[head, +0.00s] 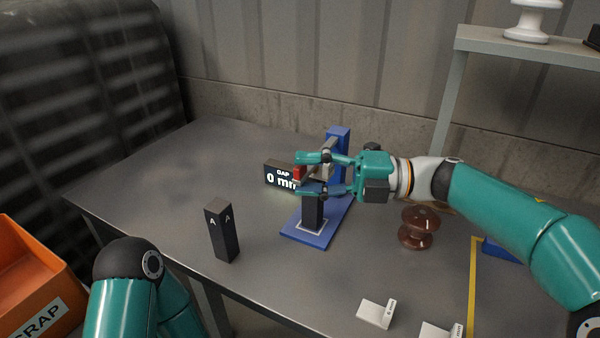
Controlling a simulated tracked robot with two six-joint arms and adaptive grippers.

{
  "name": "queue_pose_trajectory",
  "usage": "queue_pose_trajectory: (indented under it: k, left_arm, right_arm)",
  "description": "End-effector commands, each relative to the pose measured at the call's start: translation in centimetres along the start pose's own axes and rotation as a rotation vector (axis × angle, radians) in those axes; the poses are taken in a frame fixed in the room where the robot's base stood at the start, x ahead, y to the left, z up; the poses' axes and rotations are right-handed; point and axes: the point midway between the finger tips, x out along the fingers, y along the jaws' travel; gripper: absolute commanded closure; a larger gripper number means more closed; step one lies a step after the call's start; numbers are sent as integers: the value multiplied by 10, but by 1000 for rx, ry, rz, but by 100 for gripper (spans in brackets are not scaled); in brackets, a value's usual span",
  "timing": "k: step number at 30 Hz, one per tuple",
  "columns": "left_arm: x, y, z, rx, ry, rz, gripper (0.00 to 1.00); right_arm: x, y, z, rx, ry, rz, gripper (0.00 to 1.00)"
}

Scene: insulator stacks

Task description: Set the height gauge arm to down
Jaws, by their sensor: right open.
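The height gauge (338,142) has a blue post and a blue base on the grey table. A grey arm reaches from its post, with a red piece (297,173) at the left end. A black block stands on the gauge base under the arm. The display (280,177) behind reads "GAP 0 mm"; its right edge is covered. My right gripper (308,174) is open, its fingers above and below the gauge arm near the red piece. It hides part of the arm, and I cannot tell whether it touches. My left gripper is out of view.
A black block marked A (221,232) stands left of the gauge. A brown insulator (418,228) stands to its right. An orange scrap bin (30,275) is at lower left. A shelf (520,42) stands at back right.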

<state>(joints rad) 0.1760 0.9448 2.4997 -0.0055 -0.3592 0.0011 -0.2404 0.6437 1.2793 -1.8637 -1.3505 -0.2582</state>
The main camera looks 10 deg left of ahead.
Motion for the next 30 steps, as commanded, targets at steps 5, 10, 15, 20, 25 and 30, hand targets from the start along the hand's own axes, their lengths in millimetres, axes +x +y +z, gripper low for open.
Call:
queue_pose_trajectory:
  k: [5, 10, 15, 20, 25, 30]
  left_arm:
    - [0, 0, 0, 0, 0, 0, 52]
    - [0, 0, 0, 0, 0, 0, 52]
    - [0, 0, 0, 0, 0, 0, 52]
    - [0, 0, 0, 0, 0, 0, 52]
    - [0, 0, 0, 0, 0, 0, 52]
    - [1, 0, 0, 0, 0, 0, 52]
  right_arm:
    - [-37, -1, 1, 0, -5, -1, 52]
    - [-70, -1, 1, -1, -5, 0, 52]
    - [-91, -1, 1, -2, -3, -1, 52]
    - [-99, -1, 1, -1, -1, 0, 52]
    - [-100, -1, 1, -1, -1, 0, 52]
    - [-99, -1, 1, -1, -1, 0, 52]
